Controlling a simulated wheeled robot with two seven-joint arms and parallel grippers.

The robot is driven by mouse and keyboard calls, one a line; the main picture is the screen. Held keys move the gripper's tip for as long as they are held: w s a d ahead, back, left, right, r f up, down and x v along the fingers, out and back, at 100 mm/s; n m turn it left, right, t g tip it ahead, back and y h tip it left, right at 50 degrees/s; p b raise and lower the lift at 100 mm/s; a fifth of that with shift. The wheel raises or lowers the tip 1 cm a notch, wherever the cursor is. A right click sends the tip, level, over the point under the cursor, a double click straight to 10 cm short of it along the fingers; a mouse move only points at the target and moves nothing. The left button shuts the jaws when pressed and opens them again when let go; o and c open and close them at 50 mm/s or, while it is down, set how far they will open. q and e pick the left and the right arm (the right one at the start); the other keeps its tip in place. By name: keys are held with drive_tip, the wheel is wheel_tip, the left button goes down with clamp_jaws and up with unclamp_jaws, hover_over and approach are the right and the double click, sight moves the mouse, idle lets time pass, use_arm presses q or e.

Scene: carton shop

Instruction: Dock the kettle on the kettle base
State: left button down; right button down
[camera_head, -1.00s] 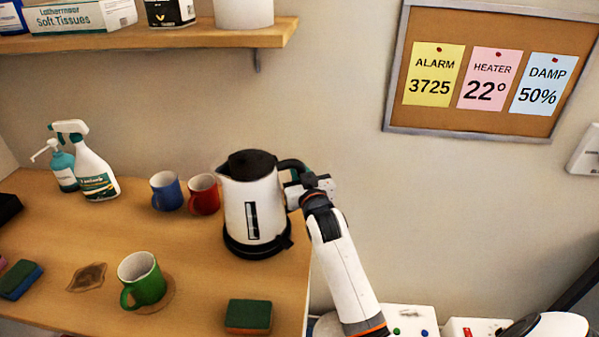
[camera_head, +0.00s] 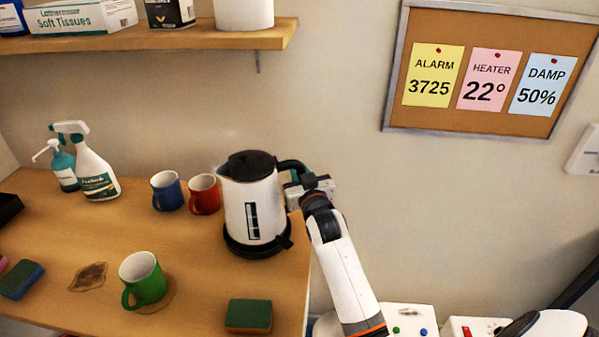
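The white kettle (camera_head: 253,205) with a black lid stands upright near the right end of the wooden counter, its black handle (camera_head: 292,165) pointing right. A wide black ring (camera_head: 257,246) lies directly under its body. It looks like the kettle base, but I cannot tell whether the kettle is fully seated on it. My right gripper (camera_head: 304,187) is at the handle, right of the kettle. Its fingers are small and partly hidden by the handle, so I cannot see whether they are closed on it. My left gripper is out of view.
A red mug (camera_head: 204,194) and blue mug (camera_head: 167,191) stand left of the kettle. A spray bottle (camera_head: 96,175) stands back left. A shelf (camera_head: 150,40) hangs above.

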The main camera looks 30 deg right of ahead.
drive_tip(key=shift+f+b, duration=0.35)
drive_tip(key=shift+f, duration=0.1)
idle(0.8)
drive_tip(key=c, duration=1.6)
unclamp_jaws()
drive_tip(key=shift+o, duration=0.3)
drive_tip(key=shift+s+f, duration=0.1)
drive_tip(key=shift+f, duration=0.2)
drive_tip(key=shift+s+a+r+p, duration=0.1)
drive_tip(key=shift+s+a+p, duration=0.1)
drive_tip(key=shift+s+p, duration=0.4)
drive_tip(key=p+v, duration=0.3)
drive_tip(key=v, duration=0.6)
drive_tip(key=shift+s+p, duration=0.3)
drive_tip(key=shift+s, duration=0.1)
